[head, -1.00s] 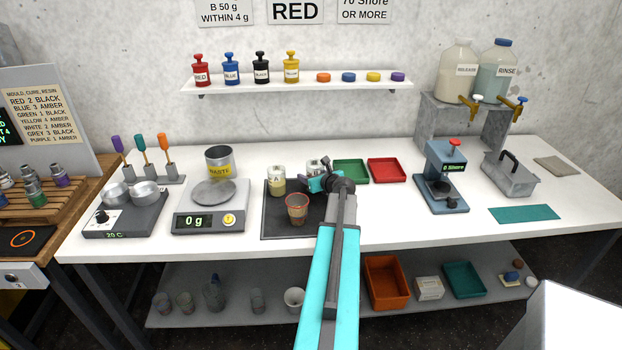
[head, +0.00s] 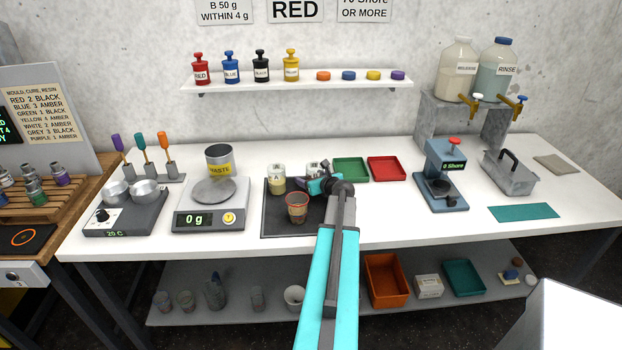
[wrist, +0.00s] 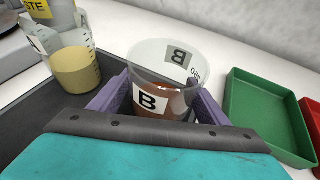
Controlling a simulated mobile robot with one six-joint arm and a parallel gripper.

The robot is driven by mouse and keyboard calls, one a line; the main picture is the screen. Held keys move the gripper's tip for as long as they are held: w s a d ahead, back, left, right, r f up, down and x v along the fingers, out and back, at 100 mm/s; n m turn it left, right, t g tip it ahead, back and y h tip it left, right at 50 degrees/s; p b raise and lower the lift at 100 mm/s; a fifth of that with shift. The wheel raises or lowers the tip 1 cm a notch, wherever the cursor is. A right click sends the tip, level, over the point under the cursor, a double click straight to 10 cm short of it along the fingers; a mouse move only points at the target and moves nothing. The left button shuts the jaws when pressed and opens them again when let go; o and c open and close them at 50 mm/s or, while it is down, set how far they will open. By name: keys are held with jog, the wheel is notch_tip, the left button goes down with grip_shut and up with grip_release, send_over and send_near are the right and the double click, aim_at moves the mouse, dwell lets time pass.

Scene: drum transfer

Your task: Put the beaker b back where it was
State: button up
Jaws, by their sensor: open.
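Beaker b (wrist: 170,72) is a clear beaker marked B with brown-red liquid in it. It stands upright between the two purple fingers of my gripper (wrist: 160,95) in the wrist view. The fingers are open on either side of it; I cannot tell whether either one touches it. In the head view beaker b (head: 313,168) stands at the back of the dark mat (head: 270,228), partly hidden by my gripper (head: 318,181). Beaker A (head: 276,182), with yellowish liquid, stands to its left, and also shows in the wrist view (wrist: 75,72).
A cup with reddish contents (head: 297,208) stands at the mat's front. A green tray (head: 351,171) and a red tray (head: 387,169) lie to the right. The scale (head: 207,218), reading 0 g, and the waste pot (head: 219,158) are to the left.

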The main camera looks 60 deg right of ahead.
jog(key=shift+r, duration=0.2)
jog(key=shift+v, duration=1.2)
jog(key=shift+b+v, duration=1.25)
jog(key=shift+v, duration=3.6)
